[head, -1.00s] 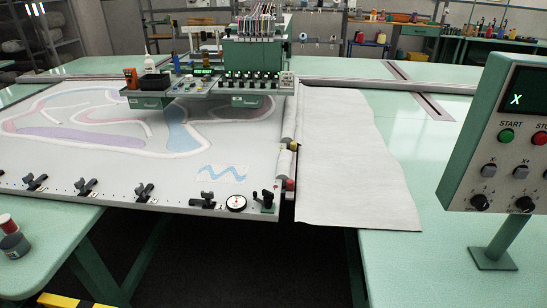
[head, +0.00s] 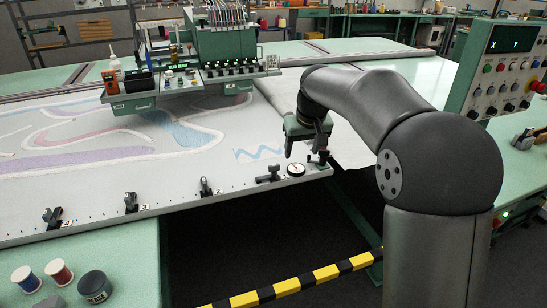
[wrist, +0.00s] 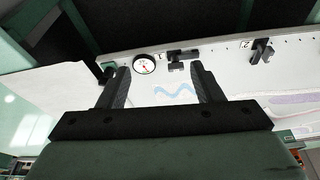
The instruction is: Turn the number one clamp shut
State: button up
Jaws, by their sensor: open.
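The number one clamp (head: 268,174) is a black clamp on the frame's front edge, left of the round dial (head: 296,169). Its bar lies along the edge, while the number two clamp (head: 206,187) has its handle across the edge. In the wrist view the number one clamp (wrist: 184,54) sits beyond my finger tips, nearer the right finger, beside a "1" mark. My gripper (wrist: 160,68) is open and empty, above the frame's front right corner and apart from the clamp. The dial (wrist: 144,64) shows near the left finger. My arm hides part of the right side in the head view.
A dark crank-like fitting (head: 320,160) stands at the frame's corner, close to my gripper. More clamps (head: 131,203) line the edge to the left. Thread spools (head: 59,272) stand on the front left table. A control panel (head: 507,70) is at right. Open floor lies before the frame.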

jog(key=w+a, duration=0.5)
jog(key=w, duration=0.2)
jog(key=n+p, duration=0.1)
jog(key=p, duration=0.1)
send_near(274, 165)
jog(key=shift+t+y, duration=0.3)
jog(key=shift+t, duration=0.1)
jog(key=x, duration=0.9)
jog(key=shift+s+d+f, duration=0.2)
jog(key=shift+s+d, duration=0.05)
jog(key=shift+s, duration=0.1)
jog(key=c, duration=1)
